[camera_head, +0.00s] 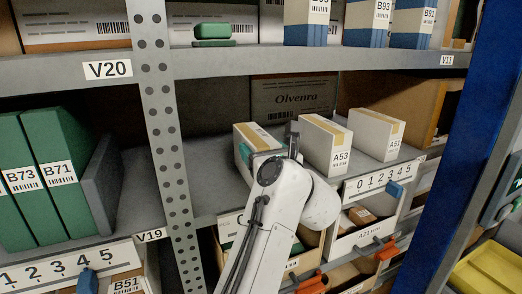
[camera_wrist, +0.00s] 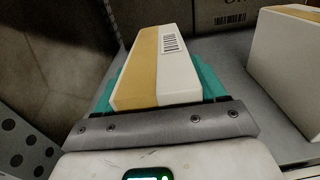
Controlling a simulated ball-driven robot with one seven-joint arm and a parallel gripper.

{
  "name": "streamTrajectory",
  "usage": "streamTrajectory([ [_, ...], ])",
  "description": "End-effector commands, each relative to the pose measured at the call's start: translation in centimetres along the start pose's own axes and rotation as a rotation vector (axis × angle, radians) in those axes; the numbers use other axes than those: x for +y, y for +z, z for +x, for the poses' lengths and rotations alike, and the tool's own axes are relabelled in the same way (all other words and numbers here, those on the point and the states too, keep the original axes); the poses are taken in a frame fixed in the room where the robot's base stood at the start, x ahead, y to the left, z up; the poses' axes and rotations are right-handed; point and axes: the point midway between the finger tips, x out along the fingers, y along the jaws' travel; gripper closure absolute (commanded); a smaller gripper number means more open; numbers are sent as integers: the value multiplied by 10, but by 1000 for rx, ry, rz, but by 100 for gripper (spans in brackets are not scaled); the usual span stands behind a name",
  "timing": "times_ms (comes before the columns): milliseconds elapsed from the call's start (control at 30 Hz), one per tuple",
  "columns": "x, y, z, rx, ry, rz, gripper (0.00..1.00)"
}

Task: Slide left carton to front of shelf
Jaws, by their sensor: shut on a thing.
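The left carton (camera_head: 254,137) is white with a tan tape strip and stands on the middle shelf, left of two similar cartons. In the wrist view the left carton (camera_wrist: 160,62) sits between teal finger pads, with a barcode label on its top. My gripper (camera_wrist: 160,88) is shut on its two sides. In the head view my gripper (camera_head: 268,150) is at the carton's near end, and my arm hides the carton's lower front. The shelf (camera_head: 215,188) has a grey front edge.
The carton marked A53 (camera_head: 324,146) stands close on the right, with a gap, and the A51 carton (camera_head: 374,135) beyond it. A perforated upright (camera_head: 160,130) is at left. A brown Olvenra box (camera_head: 292,98) stands behind. Bins hang below.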

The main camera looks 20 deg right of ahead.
Motion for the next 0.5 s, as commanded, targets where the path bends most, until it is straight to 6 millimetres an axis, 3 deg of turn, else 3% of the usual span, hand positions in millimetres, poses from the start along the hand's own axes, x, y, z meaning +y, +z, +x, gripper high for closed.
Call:
streamTrajectory([
  [67, 0, 0, 0, 0, 0, 0, 75],
  [100, 0, 0, 0, 0, 0, 0, 26],
  [367, 0, 0, 0, 0, 0, 0, 1],
  [500, 0, 0, 0, 0, 0, 0, 0],
])
